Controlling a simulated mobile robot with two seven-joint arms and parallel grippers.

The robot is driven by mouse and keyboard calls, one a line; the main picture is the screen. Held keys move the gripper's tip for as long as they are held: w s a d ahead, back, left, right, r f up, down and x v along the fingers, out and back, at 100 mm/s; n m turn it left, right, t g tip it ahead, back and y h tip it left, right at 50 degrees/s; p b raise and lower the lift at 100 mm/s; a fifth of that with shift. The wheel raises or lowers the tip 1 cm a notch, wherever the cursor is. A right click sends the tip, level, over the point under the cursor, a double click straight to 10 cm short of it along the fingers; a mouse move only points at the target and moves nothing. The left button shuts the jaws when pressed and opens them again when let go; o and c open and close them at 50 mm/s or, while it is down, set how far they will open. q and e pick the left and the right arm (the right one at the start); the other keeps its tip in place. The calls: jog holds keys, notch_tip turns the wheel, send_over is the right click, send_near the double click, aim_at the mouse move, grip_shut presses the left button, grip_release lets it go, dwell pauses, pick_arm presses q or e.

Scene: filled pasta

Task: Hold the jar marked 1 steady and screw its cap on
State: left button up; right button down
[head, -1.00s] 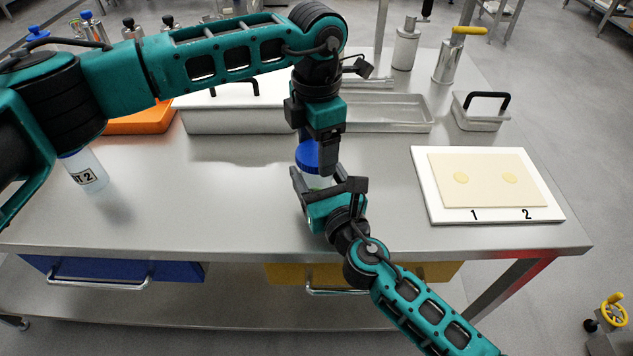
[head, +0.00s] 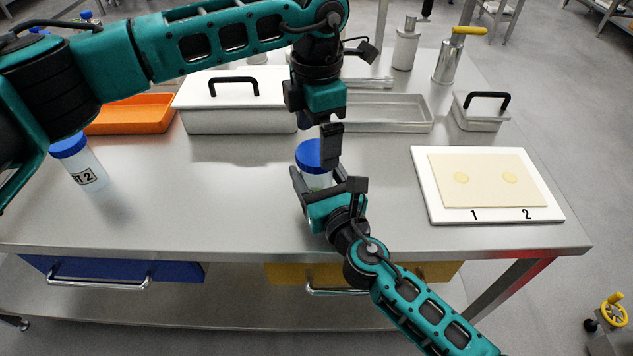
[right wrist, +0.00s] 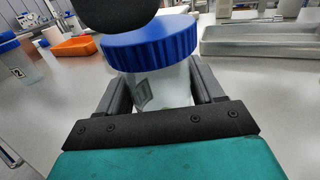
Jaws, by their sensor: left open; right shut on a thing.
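The jar (head: 316,182) stands on the steel table with the blue cap (head: 309,155) on its top. Its number cannot be read. In the right wrist view the jar (right wrist: 165,86) is between the fingers of my right gripper (right wrist: 160,95), and the blue cap (right wrist: 152,43) sits over its mouth, looking slightly tilted. My right gripper (head: 328,182) is shut on the jar from the front. My left gripper (head: 320,140) is open, pointing down above and beside the cap; one finger shows at the cap's right side. Whether the cap is fully threaded cannot be told.
Another jar marked 2 (head: 86,171) with a blue cap stands at the left. An orange tray (head: 132,113), a lidded white box (head: 240,120) and a steel tray (head: 388,113) line the back. A white board (head: 433,200) with pasta sheet lies right. The front middle is clear.

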pick_arm(q)
jog(key=shift+r, duration=0.9)
jog(key=shift+c, duration=0.4)
notch_tip(320, 180, up, 4)
jog(key=n, duration=0.4)
jog(key=shift+f+n, duration=0.25)
jog(key=shift+n, duration=0.05)
jog(key=shift+f, duration=4.05)
